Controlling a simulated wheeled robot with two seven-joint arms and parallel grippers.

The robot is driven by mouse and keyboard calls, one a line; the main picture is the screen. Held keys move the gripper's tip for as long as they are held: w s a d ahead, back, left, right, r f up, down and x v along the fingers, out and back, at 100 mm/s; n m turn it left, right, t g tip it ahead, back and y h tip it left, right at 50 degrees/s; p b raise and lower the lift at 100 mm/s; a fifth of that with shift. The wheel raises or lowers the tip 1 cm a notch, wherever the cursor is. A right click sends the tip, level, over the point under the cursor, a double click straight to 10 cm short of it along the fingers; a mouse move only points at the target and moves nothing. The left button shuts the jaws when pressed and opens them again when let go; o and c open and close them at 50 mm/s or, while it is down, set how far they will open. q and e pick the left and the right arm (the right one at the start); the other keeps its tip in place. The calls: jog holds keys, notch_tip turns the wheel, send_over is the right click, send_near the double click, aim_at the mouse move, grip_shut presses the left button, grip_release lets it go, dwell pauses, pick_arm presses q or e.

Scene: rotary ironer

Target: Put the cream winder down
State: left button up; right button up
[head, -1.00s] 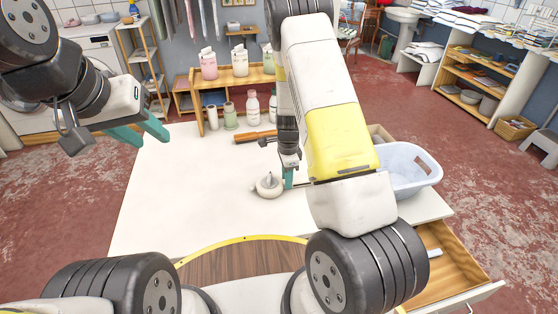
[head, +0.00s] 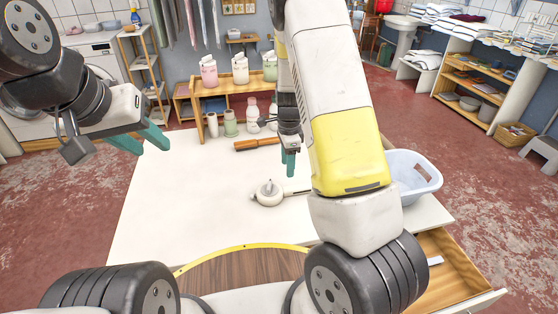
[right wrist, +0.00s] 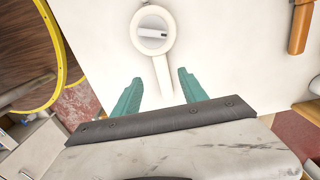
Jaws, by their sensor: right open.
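The cream winder (head: 269,194) lies on the white table (head: 180,190), with its thin handle pointing right. In the right wrist view the winder (right wrist: 153,47) shows its round ring end, and its handle runs down between the spread teal fingers. My right gripper (head: 289,164) is open, above and behind the handle, apart from it in the head view. The same gripper (right wrist: 160,90) is empty in the right wrist view. My left gripper (head: 140,140) is open, with its teal fingers spread, over the table's left edge, far from the winder.
A wooden-handled tool (head: 256,144) lies farther back on the table. Bottles (head: 253,112) and a wooden rack (head: 236,88) stand at the rear. A pale blue basin (head: 414,180) is on the right, above an open drawer (head: 450,262). The table's left half is clear.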

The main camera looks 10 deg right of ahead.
jog(key=s+a+r+n+t+y, duration=0.1)
jog(key=s+r+n, duration=0.3)
jog(key=r, duration=0.5)
jog(key=s+a+r+n+t+y, duration=0.1)
jog(key=s+r+n, duration=0.25)
jog(key=r, duration=0.65)
jog(key=s+r+n+t, duration=0.2)
jog(key=s+r+n, duration=0.3)
jog(key=s, duration=0.3)
jog(key=s+r+n+t, duration=0.2)
jog(key=s+r+n, duration=0.2)
jog(key=s, duration=0.4)
jog(key=shift+s+r+n, duration=0.35)
jog(key=shift+s+n, duration=0.05)
jog(key=shift+n, duration=0.45)
jog(key=shift+a, duration=0.1)
